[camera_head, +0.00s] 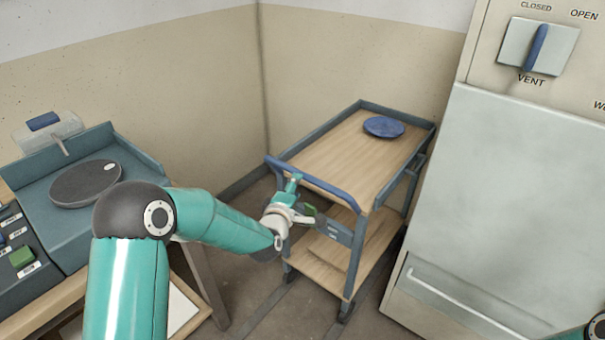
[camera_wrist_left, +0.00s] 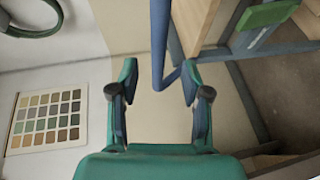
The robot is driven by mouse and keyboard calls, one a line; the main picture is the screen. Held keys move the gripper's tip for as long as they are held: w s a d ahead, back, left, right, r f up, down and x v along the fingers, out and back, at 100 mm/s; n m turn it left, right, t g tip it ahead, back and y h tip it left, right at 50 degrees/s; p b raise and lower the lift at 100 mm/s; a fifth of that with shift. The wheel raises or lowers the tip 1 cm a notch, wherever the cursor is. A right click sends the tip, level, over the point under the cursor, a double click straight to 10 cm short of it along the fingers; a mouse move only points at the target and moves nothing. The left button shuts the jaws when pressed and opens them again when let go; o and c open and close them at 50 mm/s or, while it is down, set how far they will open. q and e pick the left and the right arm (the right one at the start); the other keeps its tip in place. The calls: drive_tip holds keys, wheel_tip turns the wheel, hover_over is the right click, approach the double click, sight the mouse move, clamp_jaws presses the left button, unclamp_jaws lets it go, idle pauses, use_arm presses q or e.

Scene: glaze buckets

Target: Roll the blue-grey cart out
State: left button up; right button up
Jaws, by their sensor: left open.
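The blue-grey cart (camera_head: 353,250) stands in the corner between the beige wall and the large pale cabinet. It has two wooden shelves and a blue push handle (camera_head: 315,180) along its near left end. My left gripper (camera_head: 298,192) is at this end, close to the handle, with its jaws open. In the left wrist view the blue handle bar (camera_wrist_left: 159,45) comes down and bends right between the two open fingers; I cannot tell its exact depth or whether it touches them. A blue plate (camera_head: 384,127) lies on the upper shelf. My right gripper is out of view.
The pale cabinet (camera_head: 510,200) with a vent lever (camera_head: 537,45) stands close to the cart's right. A workbench with a round dark wheel (camera_head: 86,184) and a button panel (camera_head: 20,248) is at left. Dark floor tracks (camera_head: 275,305) run from the cart toward me.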

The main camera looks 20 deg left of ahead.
use_arm(q)
drive_tip(key=w, duration=0.3)
drive_tip(key=w+f+p, duration=0.1)
drive_tip(key=w, duration=0.3)
drive_tip(key=shift+w+a+f, duration=0.15)
drive_tip(key=shift+w+f, duration=0.05)
clamp_jaws()
